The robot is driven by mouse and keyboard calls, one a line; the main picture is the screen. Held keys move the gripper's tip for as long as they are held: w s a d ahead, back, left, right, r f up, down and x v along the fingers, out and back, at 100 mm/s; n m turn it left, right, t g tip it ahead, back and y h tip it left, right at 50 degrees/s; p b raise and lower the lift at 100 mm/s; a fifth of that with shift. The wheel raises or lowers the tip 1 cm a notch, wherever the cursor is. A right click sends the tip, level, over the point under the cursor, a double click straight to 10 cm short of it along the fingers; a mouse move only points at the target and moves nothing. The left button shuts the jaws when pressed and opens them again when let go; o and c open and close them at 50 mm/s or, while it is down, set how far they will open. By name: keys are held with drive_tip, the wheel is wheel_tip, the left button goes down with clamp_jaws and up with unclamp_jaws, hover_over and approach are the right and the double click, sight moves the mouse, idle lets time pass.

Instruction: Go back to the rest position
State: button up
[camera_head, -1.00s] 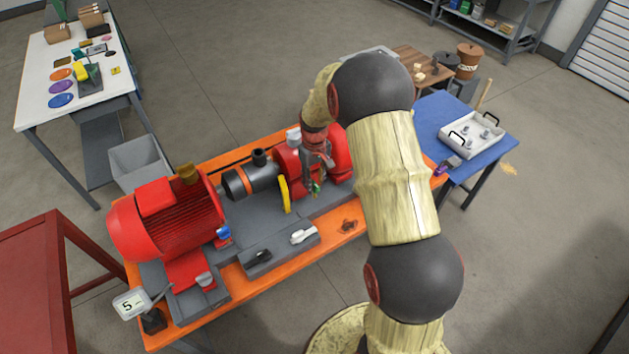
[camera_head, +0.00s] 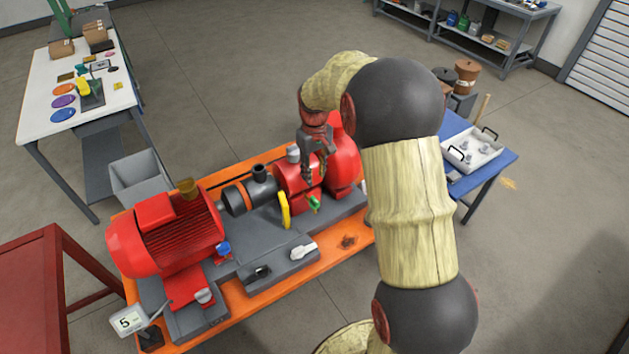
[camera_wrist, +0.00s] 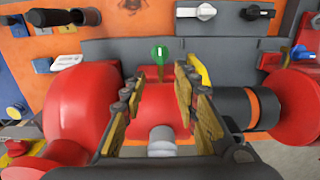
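My gripper (camera_head: 318,165) hangs above the red pump (camera_head: 297,178) at the right part of the skid. In the wrist view my gripper (camera_wrist: 160,74) has its two yellow-padded fingers apart, with nothing held between them. A small green valve handle (camera_head: 315,204) sits low on the pump's front, below the fingers and apart from them. The green handle also shows just beyond the fingertips in the wrist view (camera_wrist: 159,54). My arm hides part of the pump's right side and the bench behind it.
A blue table (camera_head: 492,172) with a white tray (camera_head: 474,154) stands right. A white table (camera_head: 50,105) stands at the back left. Open floor lies between.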

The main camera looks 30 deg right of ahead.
drive_tip(key=shift+r, duration=0.2)
idle(0.5)
drive_tip(key=s+a+r+t+b, duration=0.1)
drive_tip(key=s+a+b, duration=0.3)
drive_tip(key=s, duration=0.5)
drive_tip(key=s+a+r+t+b, duration=0.2)
drive_tip(key=s+a+b, duration=0.3)
drive_tip(key=s+a, duration=0.2)
drive_tip(key=s+a+r+t+b, duration=0.1)
drive_tip(key=s+a+b, duration=0.3)
drive_tip(key=s, duration=0.8)
drive_tip(key=shift+a+r+m+t, duration=0.3)
drive_tip(key=shift+a+r+t, duration=0.05)
drive_tip(key=shift+a+t, duration=0.45)
